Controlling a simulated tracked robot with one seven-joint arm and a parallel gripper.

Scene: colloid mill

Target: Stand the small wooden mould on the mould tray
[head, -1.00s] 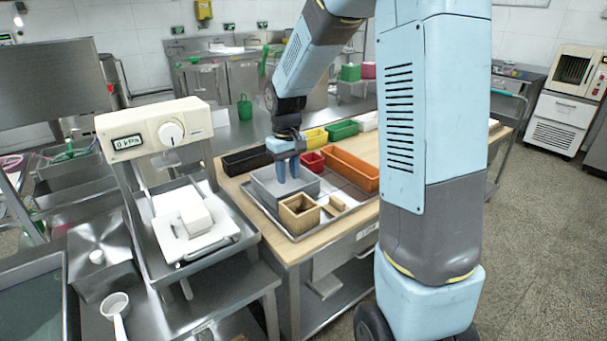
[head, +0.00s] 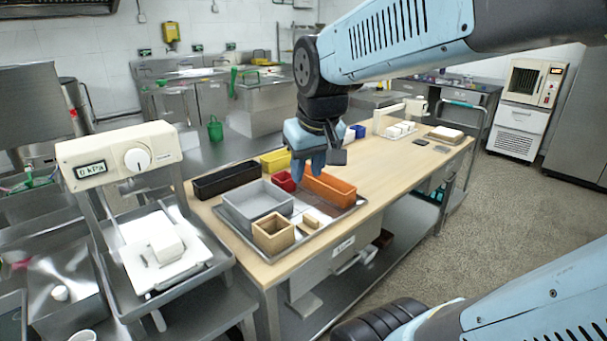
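The small wooden mould (head: 273,233), an open-topped square box, sits upright at the near side of the flat metal mould tray (head: 333,221). It stands close in front of a larger grey box (head: 232,213) on the same tray; whether they touch is unclear. A small wooden piece (head: 311,221) lies to its right on the tray. My gripper (head: 308,176) hangs fingers-down above the far side of the tray, near the red and orange bins, apart from the mould. The blue fingers show a narrow gap with nothing visible between them.
Black (head: 227,180), yellow (head: 274,160), red (head: 285,181) and orange (head: 328,186) bins line the tray's far side. A press with a pressure display (head: 122,164) stands left of the wooden table. The table's right half (head: 398,170) has free room.

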